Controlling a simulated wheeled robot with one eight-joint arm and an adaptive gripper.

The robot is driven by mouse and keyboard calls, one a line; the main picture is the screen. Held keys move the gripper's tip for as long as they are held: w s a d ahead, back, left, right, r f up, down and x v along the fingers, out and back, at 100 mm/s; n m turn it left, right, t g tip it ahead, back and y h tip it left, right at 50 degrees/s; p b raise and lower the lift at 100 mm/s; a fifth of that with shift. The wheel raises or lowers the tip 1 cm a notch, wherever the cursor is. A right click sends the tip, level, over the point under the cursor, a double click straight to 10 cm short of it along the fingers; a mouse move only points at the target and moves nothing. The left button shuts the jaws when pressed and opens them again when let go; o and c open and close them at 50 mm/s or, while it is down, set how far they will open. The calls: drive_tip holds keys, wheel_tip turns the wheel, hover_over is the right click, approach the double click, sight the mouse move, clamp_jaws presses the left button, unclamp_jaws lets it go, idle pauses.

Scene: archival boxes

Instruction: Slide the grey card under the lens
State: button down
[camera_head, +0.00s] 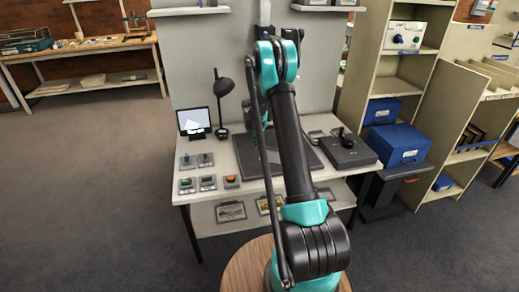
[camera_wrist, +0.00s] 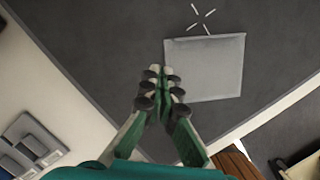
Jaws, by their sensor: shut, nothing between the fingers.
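The grey card (camera_wrist: 208,68) lies flat on a dark mat (camera_wrist: 110,40) in the wrist view. A pale cross mark (camera_wrist: 203,18) with a gap at its centre shows on the mat just beyond the card's upper edge. My gripper (camera_wrist: 163,72) is shut and empty, with its fingertips at or over the card's left edge. I cannot tell whether they touch it. I cannot make out the lens.
Switch boxes (camera_head: 197,160), an orange button (camera_head: 231,181), a small screen (camera_head: 194,120) and a black lamp (camera_head: 222,88) stand on the table's left. A dark box with a knob (camera_head: 345,148) stands on its right. Blue boxes (camera_head: 402,145) sit on shelves beyond.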

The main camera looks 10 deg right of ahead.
drive_tip(key=shift+v, duration=2.15)
drive_tip(key=c, duration=2.2)
unclamp_jaws()
